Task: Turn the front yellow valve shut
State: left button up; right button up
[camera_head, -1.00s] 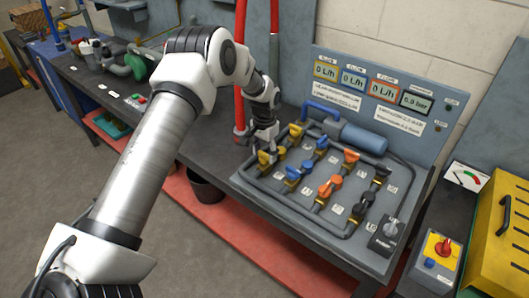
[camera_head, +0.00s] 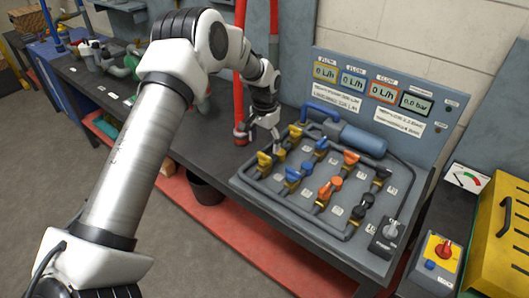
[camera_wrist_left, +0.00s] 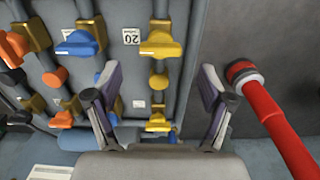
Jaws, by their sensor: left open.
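The front yellow valve (camera_head: 265,161) is at the near left corner of the grey pipe panel. In the wrist view its yellow handle (camera_wrist_left: 162,45) lies across its pipe, above and beyond my fingers. The rear yellow valve (camera_head: 296,131) sits farther back on the panel; it also shows low between my fingers in the wrist view (camera_wrist_left: 158,124). My left gripper (camera_head: 264,140) is open and empty, above the panel's left edge, apart from the front valve. Its two fingers (camera_wrist_left: 155,78) are spread wide in the wrist view. My right gripper is not in view.
Blue valves (camera_head: 292,174), orange valves (camera_head: 330,187) and black valves stand to the right on the panel. A red pipe (camera_head: 240,85) rises close to my left wrist and is right of my fingers in the wrist view (camera_wrist_left: 270,115). A blue cylinder (camera_head: 362,140) lies behind.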

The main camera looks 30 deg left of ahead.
aim_at(263, 159)
pick_arm(q)
notch_tip(263, 159, up, 7)
jog(key=shift+f, duration=0.2)
dwell(0.3)
jog(key=s+d+f+m+g, duration=0.1)
jog(key=s+d+f+g, duration=0.3)
jog(key=s+f, duration=0.75)
jog(key=s+d+f+g, duration=0.1)
jog(key=s+d+f, duration=0.5)
jog(key=s+f, duration=0.5)
jog(key=s+d+f+n+t, duration=0.1)
jog(key=s+d+f, duration=0.1)
jog(key=s, duration=0.8)
jog(key=s+d+f+n+t, duration=0.1)
jog(key=s+d+f, duration=0.1)
jog(key=s, duration=0.7)
jog(key=w+t, duration=0.3)
jog(key=w, duration=0.1)
jog(key=shift+f, duration=0.1)
